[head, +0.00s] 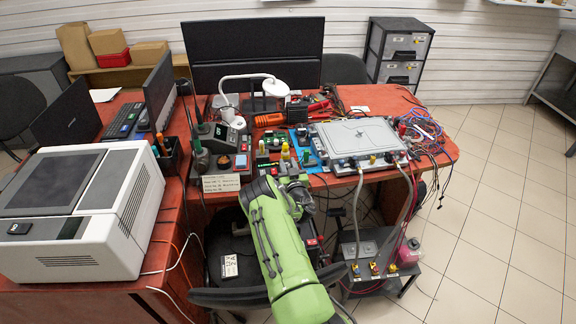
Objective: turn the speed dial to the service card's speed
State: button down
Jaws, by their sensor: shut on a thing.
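My green arm reaches up from the bottom of the head view. My gripper (302,207) is at its far end, just in front of the table's front edge. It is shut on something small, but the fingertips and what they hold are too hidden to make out. I cannot pick out the speed dial; a dark unit with red marks (313,243) stands low beside the arm, partly covered by it.
A large grey metal plate unit (357,134) lies on the red table, with hoses running down to a low cart (368,246) carrying small valves. Loose wires hang at the table's right end. A white machine (75,205) stands at left. Tiled floor is free at right.

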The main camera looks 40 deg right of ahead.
jog(key=shift+y, duration=0.3)
jog(key=shift+r+n+t+y+p, duration=0.1)
jog(key=shift+n+t+y+p, duration=0.8)
jog(key=shift+n+y, duration=0.25)
jog(key=n+t+y, duration=0.1)
jog(key=n+y, duration=0.1)
jog(key=y, duration=0.1)
jog(key=shift+n+y+p, duration=0.25)
jog(key=shift+y+p, duration=0.05)
jog(key=shift+y, duration=0.05)
jog(key=n+y+b, duration=0.2)
jog(key=y, duration=0.2)
jog(key=shift+n, duration=0.3)
jog(key=shift+n+y+b, duration=0.6)
jog(key=shift+y+b, duration=0.35)
jog(key=shift+y, duration=0.25)
